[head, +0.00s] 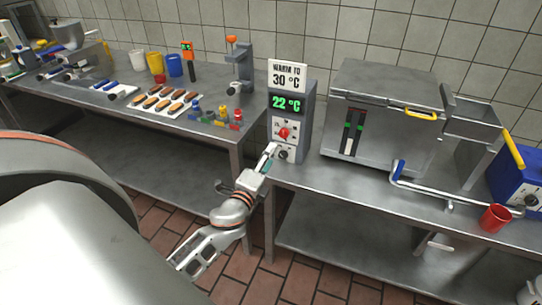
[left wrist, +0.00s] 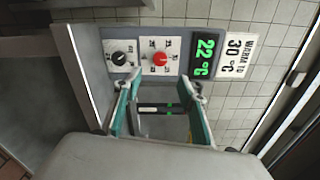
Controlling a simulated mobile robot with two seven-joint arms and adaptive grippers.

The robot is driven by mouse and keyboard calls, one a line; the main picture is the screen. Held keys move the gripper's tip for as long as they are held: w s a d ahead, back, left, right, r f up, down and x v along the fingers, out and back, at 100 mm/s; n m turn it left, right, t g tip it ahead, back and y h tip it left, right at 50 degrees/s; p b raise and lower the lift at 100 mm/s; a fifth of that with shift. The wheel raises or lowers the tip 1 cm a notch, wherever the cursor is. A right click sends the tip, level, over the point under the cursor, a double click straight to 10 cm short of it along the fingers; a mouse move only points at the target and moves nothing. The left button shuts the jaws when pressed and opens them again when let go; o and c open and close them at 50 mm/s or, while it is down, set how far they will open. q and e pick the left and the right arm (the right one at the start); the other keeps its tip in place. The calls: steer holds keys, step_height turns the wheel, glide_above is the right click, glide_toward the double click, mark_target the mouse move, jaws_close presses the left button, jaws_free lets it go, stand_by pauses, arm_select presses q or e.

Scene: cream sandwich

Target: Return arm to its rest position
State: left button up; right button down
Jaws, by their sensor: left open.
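My left gripper (head: 270,155) is in front of the lower part of a grey control unit (head: 305,110) on the counter. In the left wrist view the gripper (left wrist: 160,108) is open, with two teal-padded fingers apart and nothing between them. The unit has a green display (head: 286,102) reading 22 °C, a red dial (head: 283,133) and a black knob (head: 283,155) below it. The dial (left wrist: 160,59) and the knob (left wrist: 119,58) are also visible beyond the fingers in the wrist view. Contact with the unit cannot be told. I cannot make out my right gripper.
A sign (head: 287,75) above the unit reads WARM TO 30 °C. A steel machine (head: 375,120) stands to its right, with a blue-ended pipe (head: 398,170) and red cup (head: 495,217). Open floor lies below.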

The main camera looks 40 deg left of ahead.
arm_select(q)
steer(key=s+d+f+n+g+h, duration=0.6)
steer(key=s+d+f+n, duration=0.7)
steer(key=s+d+f, duration=0.7)
step_height(320, 180, down, 2)
steer(key=shift+s+f+g+h, duration=0.1)
steer(key=shift+s+g+h, duration=0.3)
steer(key=shift+s, duration=0.85)
